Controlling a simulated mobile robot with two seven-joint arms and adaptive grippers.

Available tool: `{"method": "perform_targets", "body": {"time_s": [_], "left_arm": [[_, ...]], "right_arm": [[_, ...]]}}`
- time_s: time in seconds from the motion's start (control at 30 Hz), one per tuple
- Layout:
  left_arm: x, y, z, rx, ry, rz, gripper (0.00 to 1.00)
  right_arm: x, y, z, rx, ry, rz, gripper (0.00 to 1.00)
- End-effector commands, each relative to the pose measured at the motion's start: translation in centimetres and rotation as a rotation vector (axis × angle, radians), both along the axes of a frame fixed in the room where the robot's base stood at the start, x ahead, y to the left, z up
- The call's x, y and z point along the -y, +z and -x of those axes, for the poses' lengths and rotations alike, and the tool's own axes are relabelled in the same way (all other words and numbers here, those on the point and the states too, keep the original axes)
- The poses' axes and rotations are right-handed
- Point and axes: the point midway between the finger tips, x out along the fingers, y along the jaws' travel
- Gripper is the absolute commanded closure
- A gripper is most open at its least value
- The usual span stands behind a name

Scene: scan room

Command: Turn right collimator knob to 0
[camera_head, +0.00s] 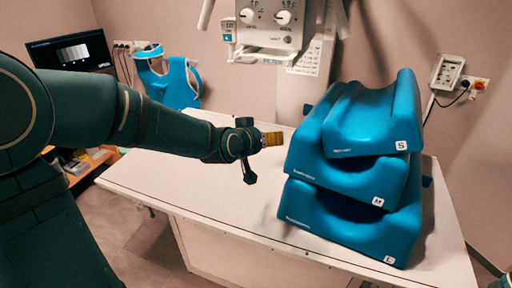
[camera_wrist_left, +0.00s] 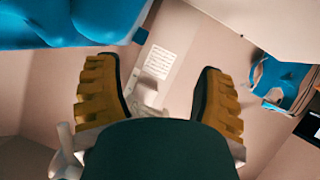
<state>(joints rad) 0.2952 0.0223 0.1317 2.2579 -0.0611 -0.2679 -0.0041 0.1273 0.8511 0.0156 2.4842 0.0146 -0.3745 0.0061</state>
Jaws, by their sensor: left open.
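The white collimator (camera_head: 268,28) hangs at the top of the head view, with two round white knobs on its front. The right collimator knob (camera_head: 283,17) sits beside the left knob (camera_head: 247,15); their scale marks are too small to read. My left gripper (camera_head: 272,139) is below the collimator, over the table and well apart from the knobs. In the left wrist view its two yellow ribbed fingers (camera_wrist_left: 158,95) are spread with nothing between them. The knobs cannot be made out in the wrist view.
Blue stacked cushions (camera_head: 345,165) stand on the white table (camera_head: 170,180), just right of my left gripper. The table's left part is clear.

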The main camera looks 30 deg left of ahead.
Motion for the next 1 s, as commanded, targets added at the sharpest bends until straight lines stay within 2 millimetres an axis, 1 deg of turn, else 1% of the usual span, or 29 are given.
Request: {"method": "perform_targets", "body": {"time_s": [0.03,0.2,0.8,0.83,0.87,0.97,1.0], "left_arm": [[0.2,-0.6,0.0,-0.010,-0.004,0.004,0.31],[0.5,-1.4,-0.1,-0.024,-0.009,0.009,0.31],[0.6,-1.5,-0.1,-0.026,-0.010,0.010,0.31],[0.7,-2.0,-0.1,-0.034,-0.012,0.013,0.31],[1.1,-2.9,-0.1,-0.048,-0.018,0.018,0.31],[2.7,-7.1,0.2,-0.120,-0.046,0.043,0.31],[3.6,-9.4,0.4,-0.160,-0.059,0.055,0.31]], "right_arm": [[0.0,-0.1,0.0,0.000,0.000,0.000,1.00],[0.0,-0.1,0.0,0.000,0.000,0.000,1.00],[0.1,0.1,-0.1,0.005,-0.003,-0.003,1.00],[0.2,0.2,-0.3,0.009,-0.007,-0.004,1.00],[0.2,0.1,-0.3,0.008,-0.005,-0.004,1.00],[0.1,-0.5,-0.1,0.005,-0.002,-0.003,1.00],[0.1,-0.7,-0.1,0.004,-0.002,-0.004,1.00]]}}
